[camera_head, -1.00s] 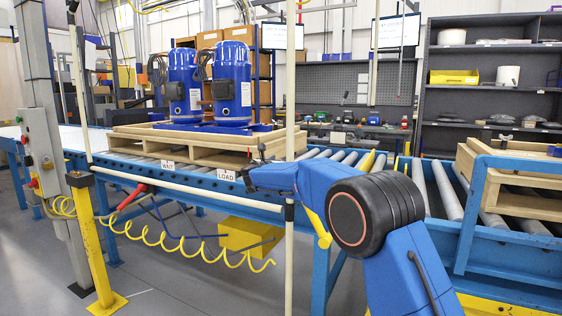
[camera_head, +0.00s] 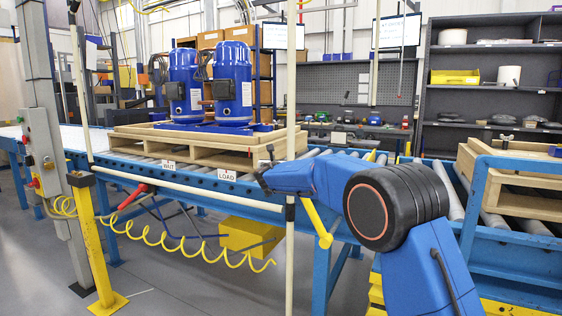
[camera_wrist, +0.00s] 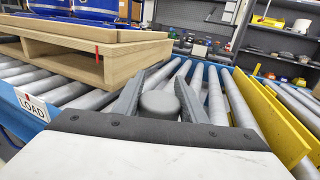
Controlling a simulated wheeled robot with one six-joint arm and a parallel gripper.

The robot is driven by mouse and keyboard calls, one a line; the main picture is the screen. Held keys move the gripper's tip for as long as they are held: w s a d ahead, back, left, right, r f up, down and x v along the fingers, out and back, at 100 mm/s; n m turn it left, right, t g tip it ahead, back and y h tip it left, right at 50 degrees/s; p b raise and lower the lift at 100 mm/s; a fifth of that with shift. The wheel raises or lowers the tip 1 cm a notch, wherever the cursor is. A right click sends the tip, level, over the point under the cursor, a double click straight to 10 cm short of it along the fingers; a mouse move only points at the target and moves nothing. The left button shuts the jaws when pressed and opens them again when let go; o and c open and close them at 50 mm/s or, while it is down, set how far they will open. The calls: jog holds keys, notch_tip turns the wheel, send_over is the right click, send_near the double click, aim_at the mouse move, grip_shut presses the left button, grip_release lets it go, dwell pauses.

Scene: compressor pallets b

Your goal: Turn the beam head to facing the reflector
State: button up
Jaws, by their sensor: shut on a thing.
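My gripper (camera_head: 265,168) is at the front rail of the roller conveyor, just right of the LOAD sign (camera_head: 227,173). In the wrist view my gripper (camera_wrist: 161,86) has its two dark fingers on either side of a round grey knob-like piece (camera_wrist: 160,105), and is shut on it. This piece appears to be the beam head; its lens and the way it faces cannot be made out.
A wooden pallet (camera_head: 190,150) with two blue compressors (camera_head: 232,85) stands on the rollers behind my gripper. Another pallet (camera_head: 525,205) is at the right. A pale upright post (camera_head: 291,110) stands close beside my arm. A yellow guard (camera_wrist: 272,118) runs along the rollers.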

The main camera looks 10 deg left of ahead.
jog(key=shift+a+y, duration=0.1)
jog(key=shift+y, duration=0.2)
jog(key=o, duration=1)
jog(key=shift+o, duration=0.2)
notch_tip(320, 180, up, 10)
jog(key=shift+s+a, duration=0.1)
